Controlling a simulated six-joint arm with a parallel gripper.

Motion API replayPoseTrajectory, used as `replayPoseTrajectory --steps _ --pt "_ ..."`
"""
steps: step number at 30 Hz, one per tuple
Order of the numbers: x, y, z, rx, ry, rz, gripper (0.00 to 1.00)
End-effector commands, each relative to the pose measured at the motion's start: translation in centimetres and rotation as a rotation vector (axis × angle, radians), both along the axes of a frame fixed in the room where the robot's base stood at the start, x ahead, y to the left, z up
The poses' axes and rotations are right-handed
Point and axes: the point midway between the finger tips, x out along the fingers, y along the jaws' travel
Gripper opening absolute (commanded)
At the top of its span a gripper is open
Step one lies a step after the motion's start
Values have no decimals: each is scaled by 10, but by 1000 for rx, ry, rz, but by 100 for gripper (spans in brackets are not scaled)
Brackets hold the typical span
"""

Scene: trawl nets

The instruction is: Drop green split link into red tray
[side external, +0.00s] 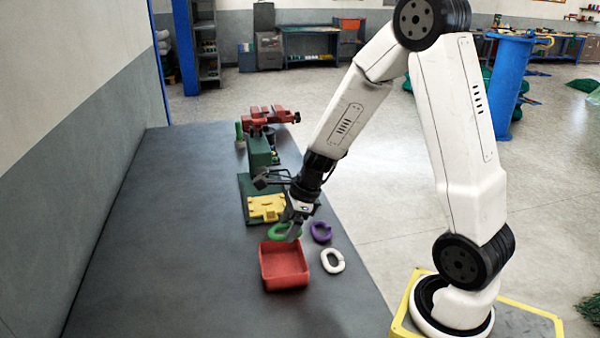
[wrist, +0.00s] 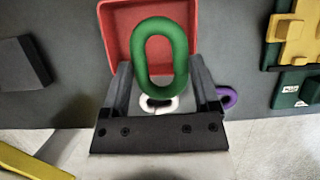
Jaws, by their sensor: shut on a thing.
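The green split link (side external: 279,231) is held in my gripper (side external: 294,232), beside the far edge of the red tray in the side view. In the wrist view the green link (wrist: 178,72) is an upright oval ring between the two dark fingers of my gripper (wrist: 160,85), in front of the red tray. The red tray (side external: 284,282) sits on the dark table and looks empty in the side view. Its rim also shows behind the link in the wrist view (wrist: 109,40). Part of the tray floor is hidden by the link in the wrist view.
A white link (side external: 333,260) lies right of the tray, and a purple link (side external: 321,232) lies beyond it. A yellow block (side external: 266,207) on a green base and a red vise (side external: 270,116) stand farther back. The table left of the tray is clear.

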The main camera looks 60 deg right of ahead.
Motion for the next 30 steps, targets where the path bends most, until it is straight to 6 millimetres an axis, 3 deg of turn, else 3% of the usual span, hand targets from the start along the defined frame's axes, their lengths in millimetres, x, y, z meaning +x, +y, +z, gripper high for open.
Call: replayPoseTrajectory --steps 1,2,3,17,30 --pt "0 0 0 0 -1 0 88" --pt "0 0 0 0 -1 0 97" --pt "0 0 0 0 -1 0 100" --pt "-1 -2 7 1 -2 -3 100" --pt "-13 -14 46 -2 -4 -3 100"
